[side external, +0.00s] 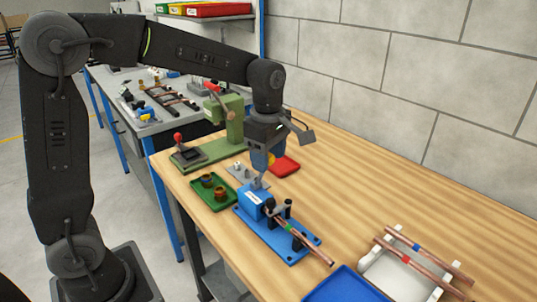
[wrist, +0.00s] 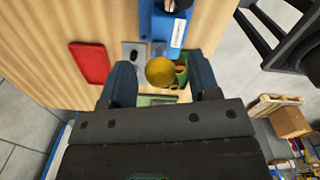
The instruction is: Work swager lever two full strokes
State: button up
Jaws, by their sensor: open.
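The blue swager (side external: 257,205) stands on its blue base plate on the wooden bench, with a copper tube (side external: 312,248) sticking out toward the front right. Its grey lever (side external: 257,183) rises toward a yellow knob (side external: 271,159), partly hidden by my gripper. In the wrist view the yellow knob (wrist: 160,71) lies between the two fingers of my gripper (wrist: 160,64). The fingers are open, with gaps showing on both sides of the knob. The blue swager (wrist: 165,25) shows at the top of that view.
A green tray with brass fittings (side external: 213,191), a red tray (side external: 285,166) and a green press (side external: 230,120) are nearby. A white rack (side external: 390,272) holds copper tubes at the front right. A blue tray (side external: 345,285) is at the front edge.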

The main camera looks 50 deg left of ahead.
jog(key=shift+c, duration=0.3)
grip_shut()
jog(key=shift+a+r, duration=0.1)
jog(key=shift+a, duration=0.05)
jog(key=shift+a+r+h, duration=0.15)
jog(key=shift+a+h, duration=0.4)
jog(key=shift+a, duration=0.05)
jog(key=shift+a+r+h, duration=0.15)
jog(key=shift+a+h, duration=0.4)
jog(key=a+f+h, duration=0.1)
jog(key=a+h, duration=0.6)
jog(key=a, duration=0.1)
jog(key=shift+h, duration=0.4)
jog(key=shift+f, duration=0.1)
jog(key=shift+o, duration=0.3)
grip_release()
